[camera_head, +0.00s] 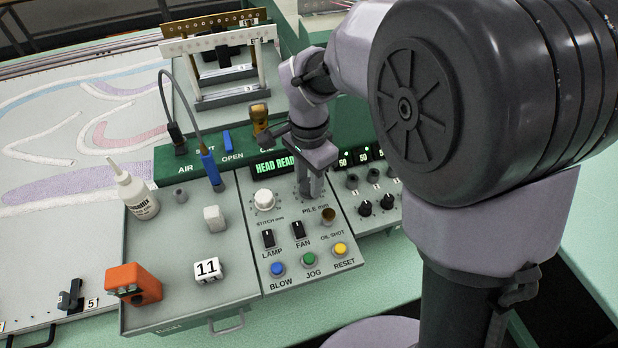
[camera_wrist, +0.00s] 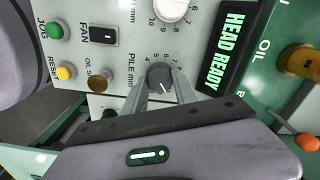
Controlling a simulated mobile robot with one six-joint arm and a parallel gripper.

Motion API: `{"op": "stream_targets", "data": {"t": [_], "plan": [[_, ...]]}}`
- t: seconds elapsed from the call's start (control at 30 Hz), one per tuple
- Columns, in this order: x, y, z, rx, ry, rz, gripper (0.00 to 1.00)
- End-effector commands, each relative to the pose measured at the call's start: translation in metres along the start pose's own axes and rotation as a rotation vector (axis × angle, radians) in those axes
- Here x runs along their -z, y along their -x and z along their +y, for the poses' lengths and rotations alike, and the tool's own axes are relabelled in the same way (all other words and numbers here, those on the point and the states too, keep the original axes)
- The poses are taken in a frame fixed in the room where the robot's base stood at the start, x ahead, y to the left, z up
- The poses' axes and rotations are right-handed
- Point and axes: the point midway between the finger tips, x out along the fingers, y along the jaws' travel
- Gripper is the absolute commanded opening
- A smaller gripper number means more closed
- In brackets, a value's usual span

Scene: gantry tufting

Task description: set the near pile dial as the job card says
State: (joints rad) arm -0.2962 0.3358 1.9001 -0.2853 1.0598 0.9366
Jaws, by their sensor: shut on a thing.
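The pile dial (camera_wrist: 158,75) is a dark knob with a light pointer mark, on the grey console beside the printed words "PILE mm". A ring of small numbers surrounds it; I cannot read the setting surely. My gripper (camera_wrist: 162,88) is shut on this dial, with one finger on each side. In the head view my gripper (camera_head: 312,190) reaches down onto the console and hides the dial. I cannot make out a job card in either view.
The white stitch dial (camera_head: 264,200) stands just left of my gripper. Lamp and fan switches (camera_head: 298,231) and blue, green and yellow buttons (camera_head: 309,259) lie in front. The green display (camera_head: 277,164) reads "HEAD READY". A white "11" block (camera_head: 208,268) and orange block (camera_head: 133,284) stand left.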

Motion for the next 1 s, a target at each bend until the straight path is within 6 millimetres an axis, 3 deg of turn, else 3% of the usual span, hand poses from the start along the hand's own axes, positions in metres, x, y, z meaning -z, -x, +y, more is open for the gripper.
{"op": "stream_targets", "data": {"t": [0.03, 0.07, 0.13, 0.17, 0.43, 0.53, 0.9, 1.0], "plan": [[0.000, 0.001, -0.001, 0.003, 0.000, 0.001, 0.00], [0.000, 0.001, -0.001, 0.003, 0.000, 0.001, 0.39], [0.000, 0.001, -0.001, 0.003, 0.000, 0.001, 0.53], [0.000, 0.001, -0.001, 0.003, 0.000, 0.001, 0.55], [0.000, 0.001, 0.000, 0.001, 0.001, 0.000, 0.55], [0.000, 0.012, -0.001, 0.003, 0.000, 0.000, 0.55], [0.000, 0.131, -0.001, 0.004, 0.000, 0.001, 0.55], [0.000, 0.154, -0.001, 0.004, -0.001, 0.000, 0.55]]}}
